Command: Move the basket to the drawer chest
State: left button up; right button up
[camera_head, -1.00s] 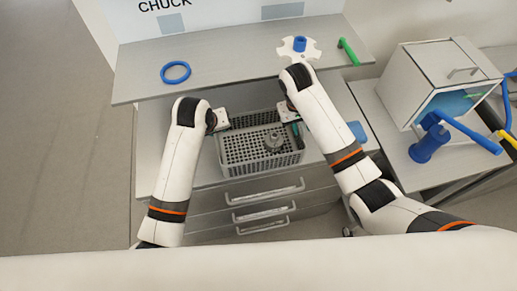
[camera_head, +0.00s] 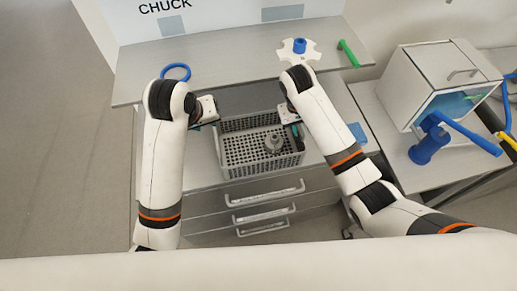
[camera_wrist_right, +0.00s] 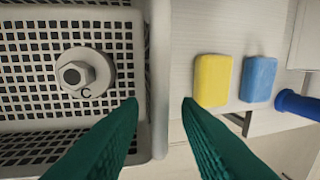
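The grey perforated basket (camera_head: 263,170) sits on top of the drawer chest (camera_head: 205,175), above its drawer handles. A grey metal part with a hexagonal top (camera_head: 273,142) stands inside it; this part also shows in the right wrist view (camera_wrist_right: 82,74). My right gripper (camera_head: 297,128) is at the basket's right side. In the right wrist view its green fingers (camera_wrist_right: 160,101) are apart, one on each side of the basket's rim (camera_wrist_right: 159,60). My left gripper (camera_head: 207,121) is beside the basket's back left corner, seemingly apart from it; its finger opening is unclear.
A shelf (camera_head: 225,57) behind holds a blue ring (camera_head: 175,66), a white lobed part (camera_head: 285,50) and a green tool (camera_head: 348,52). A yellow block (camera_wrist_right: 213,80) and a blue block (camera_wrist_right: 259,79) lie right of the basket. A cabinet machine (camera_head: 405,85) stands at the right.

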jog(key=shift+r, duration=0.35)
jog(key=r, duration=0.4)
jog(key=shift+a+r, duration=0.3)
jog(key=shift+a, duration=0.1)
pick_arm(q)
jog(key=shift+s+a+r, duration=0.1)
jog(key=shift+s+r, duration=0.1)
jog(key=shift+r, duration=0.15)
pick_arm(e)
jog(key=shift+s+a+r, duration=0.1)
jog(key=shift+a+r, duration=0.1)
jog(key=shift+r, duration=0.35)
jog(key=shift+a+r, duration=0.15)
jog(key=shift+r, duration=0.35)
jog(key=shift+d, duration=0.1)
